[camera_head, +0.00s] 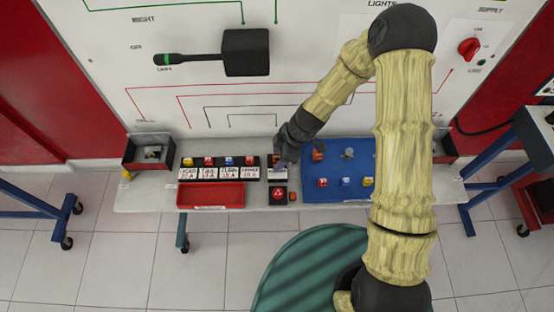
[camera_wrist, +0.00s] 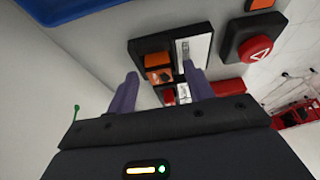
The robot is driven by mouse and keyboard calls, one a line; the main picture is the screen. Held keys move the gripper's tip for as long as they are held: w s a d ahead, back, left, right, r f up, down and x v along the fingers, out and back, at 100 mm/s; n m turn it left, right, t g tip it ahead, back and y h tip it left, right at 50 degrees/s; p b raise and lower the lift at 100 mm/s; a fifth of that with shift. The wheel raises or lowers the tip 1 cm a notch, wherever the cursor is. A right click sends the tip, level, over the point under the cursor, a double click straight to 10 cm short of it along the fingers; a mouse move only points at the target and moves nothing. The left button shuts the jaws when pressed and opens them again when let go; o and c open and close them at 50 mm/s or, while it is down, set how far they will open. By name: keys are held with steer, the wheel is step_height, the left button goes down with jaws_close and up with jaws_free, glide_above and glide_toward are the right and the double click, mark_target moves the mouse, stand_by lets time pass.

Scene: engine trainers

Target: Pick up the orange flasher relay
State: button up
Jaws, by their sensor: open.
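An orange block (camera_wrist: 158,64), which looks like the flasher relay, sits in a black holder (camera_wrist: 147,46) beside a white label plate (camera_wrist: 192,52). In the head view only a bit of this orange (camera_head: 276,158) shows beside my gripper; the rest is hidden. My gripper (camera_wrist: 160,69) is open and empty, its two purple fingers on either side of the block in the wrist view. I cannot tell whether they touch it. In the head view my gripper (camera_head: 283,168) is just above the holder. Another orange piece (camera_head: 318,153) stands on the blue mat.
A red hazard button (camera_head: 278,194) with a small orange piece (camera_head: 292,196) is in front of the holder. Labelled fuse holders (camera_head: 218,173) and a red tray (camera_head: 211,195) are to the left. The blue mat (camera_head: 325,192) bears small coloured parts. The white panel (camera_head: 290,70) rises behind.

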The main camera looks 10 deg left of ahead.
steer(key=c, duration=1.1)
steer(key=shift+o, duration=0.2)
steer(key=shift+r, duration=0.1)
step_height(320, 180, up, 10)
stand_by(0.3)
steer(key=shift+r+p, duration=1.85)
steer(key=shift+r, duration=1.1)
